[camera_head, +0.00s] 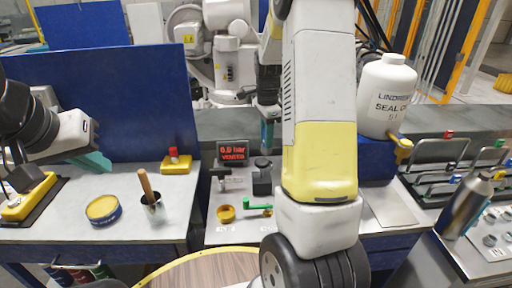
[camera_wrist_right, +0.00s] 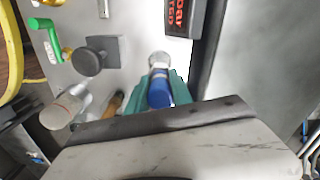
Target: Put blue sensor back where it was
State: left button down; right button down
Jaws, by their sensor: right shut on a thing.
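The blue sensor (camera_wrist_right: 159,93), with a silver end, is held between the teal fingers of my right gripper (camera_wrist_right: 165,92). The silver end points toward the light panel, and I cannot tell whether it touches it. In the head view my right gripper (camera_head: 268,134) hangs above the panel (camera_head: 230,187), just right of the red-lit display (camera_head: 233,152), with the sensor barely distinguishable there.
The panel carries a green-handled valve (camera_head: 257,207), a yellow fitting (camera_head: 226,214) and a black knob (camera_head: 262,163). A cup with a wooden-handled tool (camera_head: 152,203) and a yellow tin (camera_head: 103,209) stand on the left bench. A white bottle (camera_head: 387,95) stands at right.

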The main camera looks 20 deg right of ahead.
aim_at(266, 154)
jog(key=shift+f, duration=3.3)
jog(key=shift+f, duration=0.1)
jog(key=c, duration=1.1)
grip_release()
jog(key=shift+c, duration=0.2)
